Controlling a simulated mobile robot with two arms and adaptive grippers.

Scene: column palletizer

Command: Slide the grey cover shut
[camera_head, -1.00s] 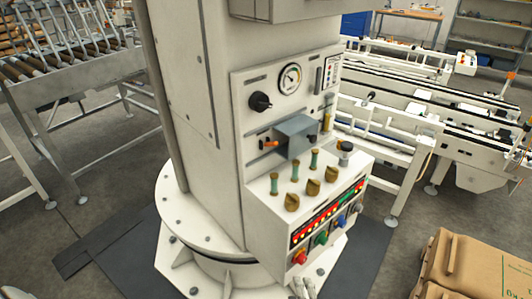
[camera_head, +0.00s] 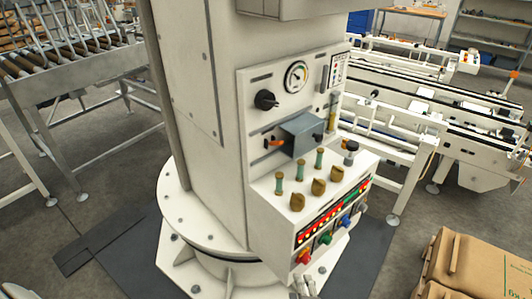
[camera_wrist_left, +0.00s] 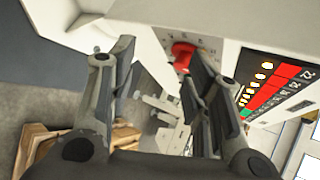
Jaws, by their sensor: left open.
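The grey cover (camera_head: 302,135) is a small blue-grey box on the front of the white control panel (camera_head: 262,82), below the round gauge. An orange-tipped part (camera_head: 275,143) shows at its left side, and a dark knob shows at its right end. My left gripper (camera_head: 303,287) shows only in part at the bottom edge of the head view, below the panel and well apart from the cover. In the left wrist view my left gripper (camera_wrist_left: 162,75) is open and empty, with a red knob (camera_wrist_left: 183,55) beyond its fingers. The cover is not seen there.
Green-handled levers (camera_head: 299,166), brown knobs (camera_head: 318,187) and a row of coloured knobs (camera_head: 325,237) stand out from the console below the cover. A pressure gauge (camera_head: 296,75) and black knob (camera_head: 266,100) are above it.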

